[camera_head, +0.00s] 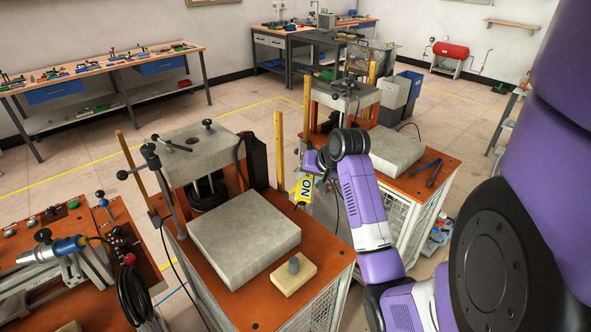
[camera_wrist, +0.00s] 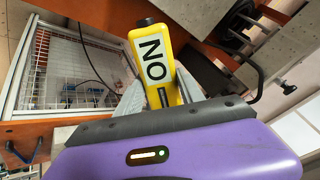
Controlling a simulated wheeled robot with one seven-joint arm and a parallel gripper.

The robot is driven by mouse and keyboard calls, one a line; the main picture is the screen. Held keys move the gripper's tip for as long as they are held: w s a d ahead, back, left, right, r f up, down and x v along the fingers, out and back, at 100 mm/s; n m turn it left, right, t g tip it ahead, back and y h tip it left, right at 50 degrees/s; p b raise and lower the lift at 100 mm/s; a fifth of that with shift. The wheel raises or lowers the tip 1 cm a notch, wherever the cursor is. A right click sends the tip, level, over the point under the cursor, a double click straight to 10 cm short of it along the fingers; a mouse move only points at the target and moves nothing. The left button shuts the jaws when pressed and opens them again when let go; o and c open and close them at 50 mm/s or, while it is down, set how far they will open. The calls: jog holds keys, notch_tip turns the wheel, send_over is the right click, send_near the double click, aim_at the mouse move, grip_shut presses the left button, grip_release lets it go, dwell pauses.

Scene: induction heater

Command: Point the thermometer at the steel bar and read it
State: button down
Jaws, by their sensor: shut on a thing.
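My gripper (camera_head: 317,172) is shut on the yellow thermometer (camera_head: 305,190), which has a white label reading "NO". It is held in the air near the right rear of the near orange bench. In the wrist view the thermometer (camera_wrist: 152,62) sticks out between the pale fingers (camera_wrist: 158,98), with its dark end away from me. A short grey cylinder (camera_head: 293,264), which looks like the steel bar, stands upright on a pale block (camera_head: 305,277) at the front right of that bench. It is below the thermometer in the head view and apart from it. No readout can be made out.
A large grey slab (camera_head: 245,232) lies beside the pale block. A yellow post (camera_head: 278,150) and a press-like stand (camera_head: 203,150) rise behind it. Another orange bench (camera_head: 437,165) with pliers stands to the right. A control panel (camera_head: 120,245) and coiled black cable are at left.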

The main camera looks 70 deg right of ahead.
aim_at(305, 197)
jog(key=shift+w+f, duration=0.1)
jog(key=shift+f, duration=0.05)
jog(key=a+f+b, duration=0.1)
jog(key=a, duration=0.1)
jog(key=a+f+b, duration=0.1)
jog(key=b, duration=0.1)
jog(key=shift+s+a+f, duration=0.15)
jog(key=shift+s+a, duration=0.05)
jog(key=shift+a, duration=0.2)
jog(key=shift+s+a+f, duration=0.1)
jog(key=shift+a+f, duration=0.1)
jog(key=shift+a, duration=0.4)
jog(key=shift+s, duration=0.1)
dwell(1.2)
